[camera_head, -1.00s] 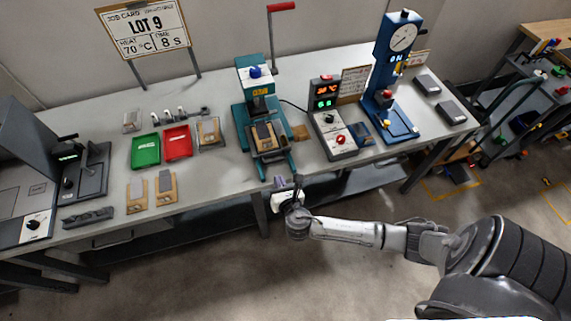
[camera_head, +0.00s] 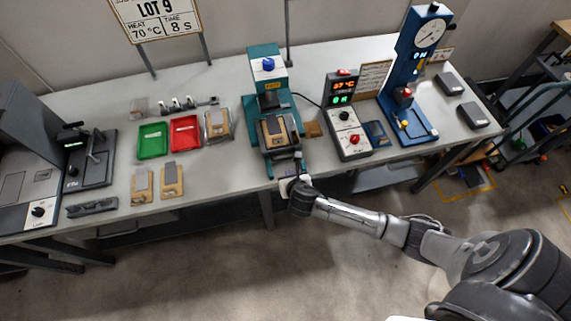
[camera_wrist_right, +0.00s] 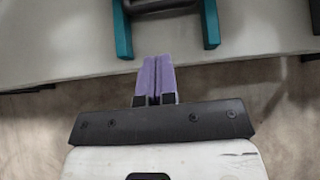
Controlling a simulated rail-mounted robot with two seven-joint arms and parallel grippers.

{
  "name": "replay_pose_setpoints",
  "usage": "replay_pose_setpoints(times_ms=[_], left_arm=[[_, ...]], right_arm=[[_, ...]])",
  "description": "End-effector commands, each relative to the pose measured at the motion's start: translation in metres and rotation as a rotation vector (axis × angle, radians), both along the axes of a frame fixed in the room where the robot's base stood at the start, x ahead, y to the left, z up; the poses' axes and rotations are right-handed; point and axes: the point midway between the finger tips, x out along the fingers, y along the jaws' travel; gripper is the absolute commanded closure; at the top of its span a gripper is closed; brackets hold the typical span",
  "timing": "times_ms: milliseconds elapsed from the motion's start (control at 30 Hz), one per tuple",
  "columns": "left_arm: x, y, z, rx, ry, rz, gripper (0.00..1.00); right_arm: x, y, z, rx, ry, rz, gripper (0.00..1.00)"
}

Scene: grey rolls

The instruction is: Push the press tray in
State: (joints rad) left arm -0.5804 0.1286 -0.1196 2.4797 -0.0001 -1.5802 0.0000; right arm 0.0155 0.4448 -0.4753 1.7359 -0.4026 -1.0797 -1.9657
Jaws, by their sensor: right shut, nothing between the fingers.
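The teal press (camera_head: 268,75) stands near the middle of the bench. Its press tray (camera_head: 288,153) sticks out at the front, below the press head, toward the bench edge. A tan block with a dark plate (camera_head: 275,128) lies on it. My right gripper (camera_head: 297,180) is at the front bench edge, just before the tray's front end. In the right wrist view its purple fingers (camera_wrist_right: 157,78) are shut and empty, pointing at a dark bar (camera_wrist_right: 160,5) between two teal base rails, with a gap between. My left gripper is not in view.
A control box (camera_head: 347,115) with lit displays and a blue gauge stand (camera_head: 410,80) are right of the press. Green (camera_head: 152,140) and red (camera_head: 184,134) trays lie to its left. Free floor is in front of the bench.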

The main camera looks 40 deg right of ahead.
Motion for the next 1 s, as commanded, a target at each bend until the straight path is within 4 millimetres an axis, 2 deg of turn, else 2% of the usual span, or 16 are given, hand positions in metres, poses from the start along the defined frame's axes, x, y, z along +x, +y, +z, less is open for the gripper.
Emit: replay_pose_setpoints(times_ms=[33,200,500,1000], left_arm=[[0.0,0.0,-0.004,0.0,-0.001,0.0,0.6],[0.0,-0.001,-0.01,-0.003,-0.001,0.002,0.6],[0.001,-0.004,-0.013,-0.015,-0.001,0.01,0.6],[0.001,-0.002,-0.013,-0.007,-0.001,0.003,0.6]], right_arm=[[0.007,-0.004,-0.008,0.001,0.001,-0.003,1.0],[0.027,-0.013,-0.025,0.001,0.0,-0.002,1.0],[0.054,-0.026,-0.029,0.001,-0.001,-0.001,1.0],[0.059,-0.029,-0.03,0.001,0.0,-0.001,1.0]])
